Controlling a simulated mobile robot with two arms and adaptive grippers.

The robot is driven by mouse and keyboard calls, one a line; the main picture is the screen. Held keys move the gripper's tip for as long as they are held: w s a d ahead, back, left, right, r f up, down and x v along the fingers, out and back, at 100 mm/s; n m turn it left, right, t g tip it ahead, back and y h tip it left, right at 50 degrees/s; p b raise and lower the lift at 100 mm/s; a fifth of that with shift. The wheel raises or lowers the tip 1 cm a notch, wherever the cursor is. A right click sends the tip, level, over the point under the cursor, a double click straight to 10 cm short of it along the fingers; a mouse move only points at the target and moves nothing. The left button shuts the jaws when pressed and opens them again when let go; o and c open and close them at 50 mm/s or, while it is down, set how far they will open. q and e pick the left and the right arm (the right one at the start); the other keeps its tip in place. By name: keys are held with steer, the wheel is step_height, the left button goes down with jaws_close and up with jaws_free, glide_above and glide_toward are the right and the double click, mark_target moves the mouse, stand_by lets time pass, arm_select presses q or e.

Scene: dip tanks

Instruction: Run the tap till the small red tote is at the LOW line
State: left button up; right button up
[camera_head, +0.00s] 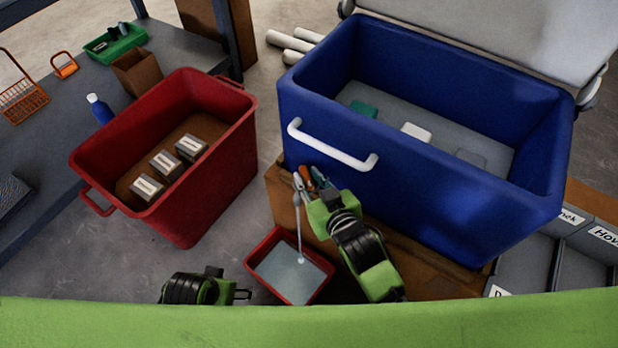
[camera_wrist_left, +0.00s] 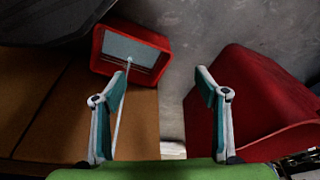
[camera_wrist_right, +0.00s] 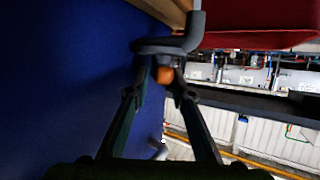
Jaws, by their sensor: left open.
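The small red tote (camera_head: 262,246) sits on the floor in front of the brown stand, with pale water (camera_head: 290,275) across its inside. A thin stream falls from the grey tap spout (camera_head: 298,184) into it. The tote also shows in the left wrist view (camera_wrist_left: 98,50) with the stream landing in it. I cannot make out the LOW line. My right gripper (camera_head: 317,178) is at the tap, its fingers closed around the orange lever (camera_wrist_right: 164,74). My left gripper (camera_wrist_left: 161,85) is open and empty, left of the tote in the head view.
A large blue tank (camera_head: 400,180) with a white handle stands on the brown stand (camera_head: 440,255) at right. A large red tote (camera_head: 200,215) holding several labelled blocks stands at left. A grey bench (camera_head: 60,160) carries a blue bottle (camera_head: 100,108). Floor shows between the totes.

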jaws_close()
steer(key=shift+a+r, duration=0.1)
arm_select(q)
steer(key=shift+s+f+p, duration=0.2)
steer(key=shift+f+p, duration=0.2)
steer(key=shift+f, duration=0.95)
arm_select(e)
steer(key=shift+m+t+h, duration=0.3)
steer(key=shift+m+h, duration=0.4)
jaws_free()
